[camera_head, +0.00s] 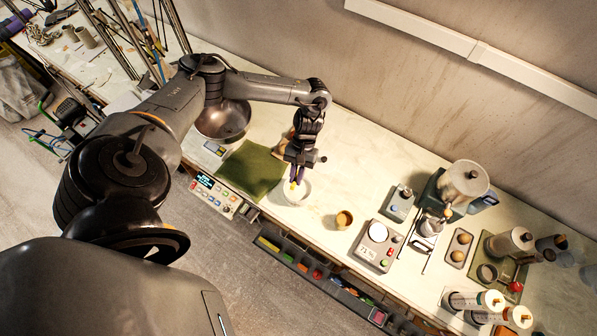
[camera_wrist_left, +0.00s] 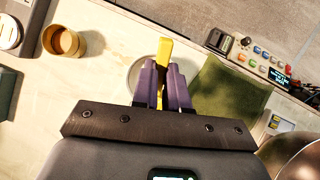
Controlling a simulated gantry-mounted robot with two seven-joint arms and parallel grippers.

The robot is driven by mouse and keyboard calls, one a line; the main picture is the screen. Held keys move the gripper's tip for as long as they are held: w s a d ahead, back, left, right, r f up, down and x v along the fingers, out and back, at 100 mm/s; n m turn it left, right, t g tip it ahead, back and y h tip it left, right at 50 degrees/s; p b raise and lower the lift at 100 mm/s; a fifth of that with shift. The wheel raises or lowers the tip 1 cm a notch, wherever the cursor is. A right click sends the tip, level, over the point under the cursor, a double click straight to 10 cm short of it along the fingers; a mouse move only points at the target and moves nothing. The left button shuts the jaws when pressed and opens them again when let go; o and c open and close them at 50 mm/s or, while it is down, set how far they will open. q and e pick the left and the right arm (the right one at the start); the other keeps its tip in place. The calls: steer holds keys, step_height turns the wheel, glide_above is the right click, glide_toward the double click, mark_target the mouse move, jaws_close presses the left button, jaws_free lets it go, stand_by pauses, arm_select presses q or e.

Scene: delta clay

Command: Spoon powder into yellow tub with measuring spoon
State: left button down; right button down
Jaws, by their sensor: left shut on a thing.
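My left gripper (camera_head: 294,181) has purple fingers and is shut on a yellow, narrow piece, which looks like the measuring spoon (camera_wrist_left: 165,47). The spoon's bowl cannot be made out. The gripper is over a round white dish (camera_head: 304,193), which also shows behind the fingers in the left wrist view (camera_wrist_left: 136,74). I cannot tell whether the dish holds powder or whether the spoon touches it. A small tan-yellow cup (camera_head: 344,219), perhaps the yellow tub, stands upright to the right of the dish. It also shows at upper left in the left wrist view (camera_wrist_left: 65,42). My right gripper is not in view.
A green cloth (camera_head: 252,170) lies left of the dish, with a metal bowl (camera_head: 224,121) beyond it. A control box (camera_head: 212,192) with buttons sits at the front edge. A scale-like device (camera_head: 377,243) and several lab devices stand to the right. Bench behind the cup is clear.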

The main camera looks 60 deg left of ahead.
arm_select(q)
steer(key=shift+f+b, duration=4)
steer(key=shift+f, duration=1.5)
steer(key=shift+a+f, duration=0.1)
steer(key=shift+f, duration=0.15)
step_height(320, 180, up, 9)
steer(key=p, duration=0.9)
steer(key=shift+f+p, duration=0.15)
steer(key=shift+p, duration=0.15)
